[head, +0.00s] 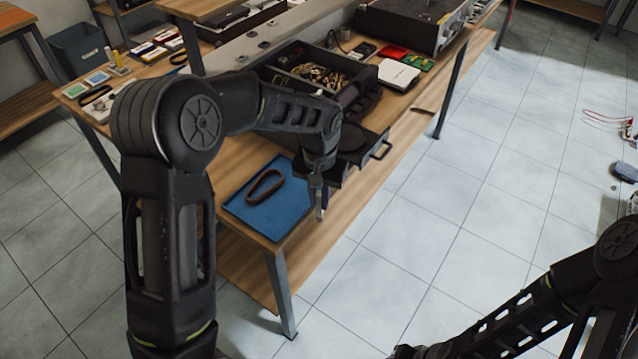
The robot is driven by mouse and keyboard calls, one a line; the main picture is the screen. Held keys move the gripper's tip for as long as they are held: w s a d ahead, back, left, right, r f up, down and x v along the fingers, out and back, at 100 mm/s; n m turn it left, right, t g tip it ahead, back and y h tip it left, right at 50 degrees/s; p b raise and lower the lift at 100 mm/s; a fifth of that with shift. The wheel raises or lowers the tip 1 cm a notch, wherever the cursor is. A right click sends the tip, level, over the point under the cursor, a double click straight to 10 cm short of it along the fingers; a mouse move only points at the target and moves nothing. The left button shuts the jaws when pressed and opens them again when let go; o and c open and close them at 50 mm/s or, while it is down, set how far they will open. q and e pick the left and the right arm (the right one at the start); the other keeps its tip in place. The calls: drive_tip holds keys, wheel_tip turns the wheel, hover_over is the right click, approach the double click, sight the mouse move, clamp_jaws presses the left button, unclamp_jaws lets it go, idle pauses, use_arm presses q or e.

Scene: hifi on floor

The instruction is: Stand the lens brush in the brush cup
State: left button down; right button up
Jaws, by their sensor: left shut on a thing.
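My left gripper (319,196) points down past the bench's front edge, just right of the blue mat. It is shut on a slim, dark bluish upright thing that looks like the lens brush (323,204); it is small and partly hidden by the fingers. I cannot make out the brush cup for certain; my left arm covers part of the bench. My right arm comes in at the lower right, and its gripper end (405,352) is cut by the bottom edge, so its fingers do not show.
A blue mat (243,217) with a brown belt loop (265,186) lies on the bench's near end. Behind the gripper are a dark drawer with a handle (382,150) and a tray of brass parts (318,76). A white box (399,75) stands farther back.

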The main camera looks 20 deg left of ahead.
use_arm(q)
drive_tip(key=s+f, duration=0.4)
drive_tip(key=f, duration=0.4)
drive_tip(key=shift+s+a+f, duration=0.15)
drive_tip(key=shift+s+f, duration=0.05)
drive_tip(key=shift+f, duration=0.05)
drive_tip(key=shift+w, duration=0.1)
